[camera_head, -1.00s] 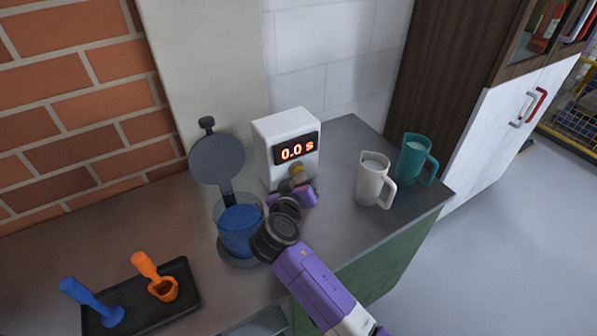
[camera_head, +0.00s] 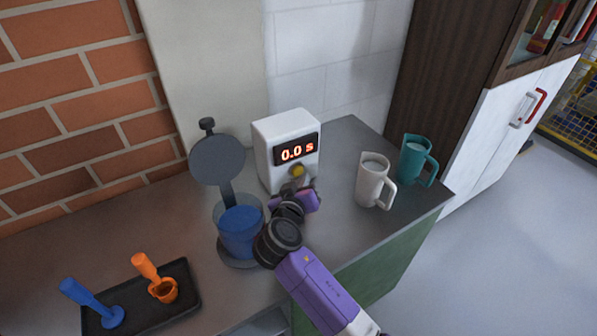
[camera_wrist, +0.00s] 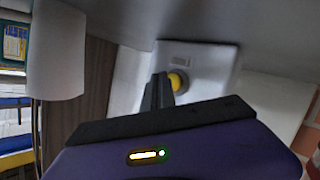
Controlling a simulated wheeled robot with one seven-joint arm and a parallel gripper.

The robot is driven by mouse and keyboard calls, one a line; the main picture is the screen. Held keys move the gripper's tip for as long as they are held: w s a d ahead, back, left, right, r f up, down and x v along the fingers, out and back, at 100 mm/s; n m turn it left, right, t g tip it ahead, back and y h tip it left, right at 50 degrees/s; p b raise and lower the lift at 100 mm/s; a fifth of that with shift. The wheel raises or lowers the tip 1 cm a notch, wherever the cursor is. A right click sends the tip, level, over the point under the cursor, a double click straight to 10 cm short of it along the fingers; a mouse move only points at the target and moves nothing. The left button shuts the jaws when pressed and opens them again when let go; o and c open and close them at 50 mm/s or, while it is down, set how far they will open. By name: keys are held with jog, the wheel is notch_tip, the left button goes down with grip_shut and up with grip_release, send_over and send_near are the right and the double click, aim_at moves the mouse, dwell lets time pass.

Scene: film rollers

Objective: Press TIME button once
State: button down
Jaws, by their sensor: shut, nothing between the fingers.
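A white timer box (camera_head: 277,135) stands at the back of the counter, its display (camera_head: 297,149) reading 0.0 s in orange. A round yellow button (camera_head: 297,170) sits below the display; it also shows in the wrist view (camera_wrist: 177,81) near a small label. My gripper (camera_head: 301,182) is shut and empty, just in front of the box and slightly below the button. In the wrist view the dark fingers (camera_wrist: 158,90) lie just left of the button and partly overlap its edge. I cannot tell whether they touch it.
A blue-filled container (camera_head: 240,230) with a raised round lid (camera_head: 217,160) stands left of my gripper. A white mug (camera_head: 371,183) and a teal mug (camera_head: 411,160) stand to the right. A dark tray (camera_head: 188,283) holds blue and orange tools at front left.

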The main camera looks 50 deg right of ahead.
jog(key=shift+s, duration=0.25)
jog(key=shift+s+a+p, duration=0.15)
jog(key=shift+s+a, duration=0.1)
jog(key=shift+s, duration=0.55)
jog(key=shift+s+a+p, duration=0.1)
jog(key=shift+s+a, duration=0.15)
jog(key=shift+s, duration=0.5)
jog(key=shift+s+a+p, duration=0.15)
jog(key=shift+s+a, duration=0.1)
jog(key=shift+s, duration=0.55)
